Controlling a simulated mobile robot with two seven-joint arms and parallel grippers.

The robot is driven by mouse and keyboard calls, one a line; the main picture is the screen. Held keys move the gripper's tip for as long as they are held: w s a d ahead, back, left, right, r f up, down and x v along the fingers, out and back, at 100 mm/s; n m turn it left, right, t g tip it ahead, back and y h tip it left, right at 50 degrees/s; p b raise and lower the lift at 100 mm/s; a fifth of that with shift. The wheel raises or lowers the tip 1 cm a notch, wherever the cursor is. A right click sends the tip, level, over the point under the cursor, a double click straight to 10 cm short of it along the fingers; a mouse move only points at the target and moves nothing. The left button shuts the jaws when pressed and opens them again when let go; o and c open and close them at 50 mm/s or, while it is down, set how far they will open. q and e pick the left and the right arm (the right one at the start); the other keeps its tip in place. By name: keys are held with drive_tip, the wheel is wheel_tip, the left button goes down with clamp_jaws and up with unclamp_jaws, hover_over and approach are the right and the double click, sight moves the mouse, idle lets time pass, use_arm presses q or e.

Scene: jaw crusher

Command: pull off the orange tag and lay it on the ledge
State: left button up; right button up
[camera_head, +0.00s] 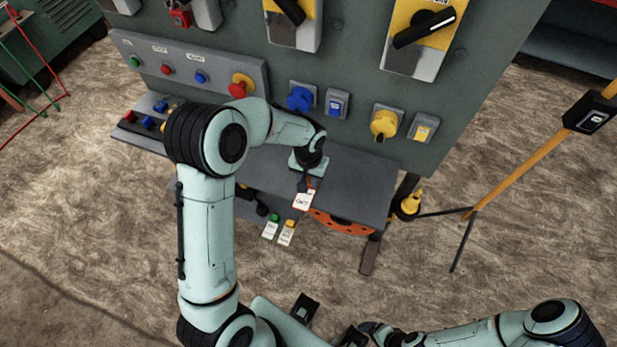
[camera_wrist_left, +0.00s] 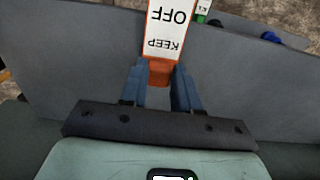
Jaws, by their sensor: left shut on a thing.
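The orange tag (camera_head: 303,199) has a white face, and in the wrist view the tag (camera_wrist_left: 176,32) reads "KEEP OFF" with an orange end. My left gripper (camera_head: 309,181) is shut on that orange end; in the wrist view the fingers (camera_wrist_left: 160,72) stand on both sides of it. The grey ledge (camera_head: 355,188) runs along the foot of the panel. The tag shows over the ledge's front edge; I cannot tell whether it touches. My right arm is at the bottom right, and its gripper (camera_head: 383,336) is too unclear to read.
A green-tipped tag (camera_head: 270,227) and a yellow-tipped tag (camera_head: 287,233) hang below the ledge's front. An orange perforated disc (camera_head: 340,222) is under the ledge. Blue (camera_head: 299,98) and yellow (camera_head: 383,123) knobs project from the panel above. The ledge's right part is bare.

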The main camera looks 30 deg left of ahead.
sight(309, 183)
use_arm(q)
drive_tip(key=shift+f+b, duration=0.4)
drive_tip(key=shift+f, duration=0.15)
drive_tip(key=o, duration=1.1)
wheel_tip(309, 183, up, 14)
drive_tip(key=p, duration=0.1)
drive_tip(key=shift+f, duration=0.25)
